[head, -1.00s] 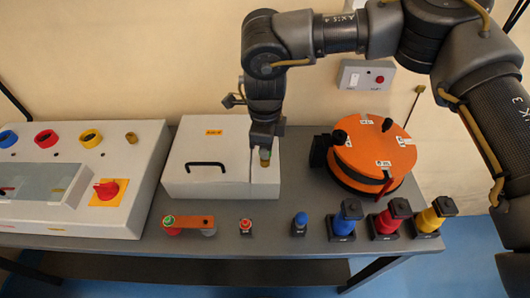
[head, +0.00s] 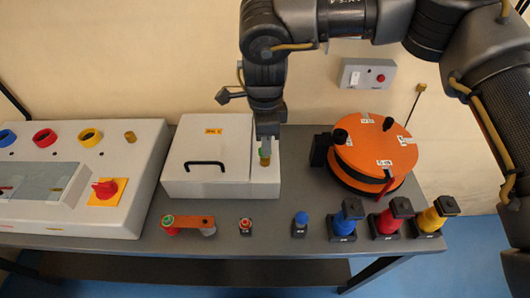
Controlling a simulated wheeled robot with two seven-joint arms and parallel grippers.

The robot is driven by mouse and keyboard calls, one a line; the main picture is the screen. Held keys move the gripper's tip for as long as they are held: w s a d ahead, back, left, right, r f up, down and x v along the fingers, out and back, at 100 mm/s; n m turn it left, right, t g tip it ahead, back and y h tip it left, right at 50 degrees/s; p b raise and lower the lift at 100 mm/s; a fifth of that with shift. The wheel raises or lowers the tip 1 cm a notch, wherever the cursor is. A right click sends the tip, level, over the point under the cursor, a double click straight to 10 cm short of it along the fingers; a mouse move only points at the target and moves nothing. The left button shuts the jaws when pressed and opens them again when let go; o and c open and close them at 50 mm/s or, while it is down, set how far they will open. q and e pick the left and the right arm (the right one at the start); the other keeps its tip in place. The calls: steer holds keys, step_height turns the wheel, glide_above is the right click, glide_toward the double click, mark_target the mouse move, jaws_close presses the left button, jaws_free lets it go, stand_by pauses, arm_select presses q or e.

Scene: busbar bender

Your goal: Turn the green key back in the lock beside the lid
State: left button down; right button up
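The green key (head: 264,153) stands in a brass-coloured lock on the white strip to the right of the lid (head: 208,150). The lid is white and closed, with a black handle (head: 205,165) and a yellow label. My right gripper (head: 266,139) points down from above, its fingertips at the top of the key and hiding part of it. The fingers show nearly edge-on, so I cannot tell whether they grip the key or stand apart around it. My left gripper is out of view.
A white panel (head: 90,210) with a red rotary switch (head: 105,189) stands left. An orange-topped round turntable (head: 375,150) stands right. Along the front are an orange bar (head: 190,222), small buttons, and blue, red and yellow knobbed posts (head: 390,220). A grey wall box hangs behind.

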step_height(320, 180, up, 8)
steer(key=shift+r+b, duration=0.2)
steer(key=shift+b, duration=0.25)
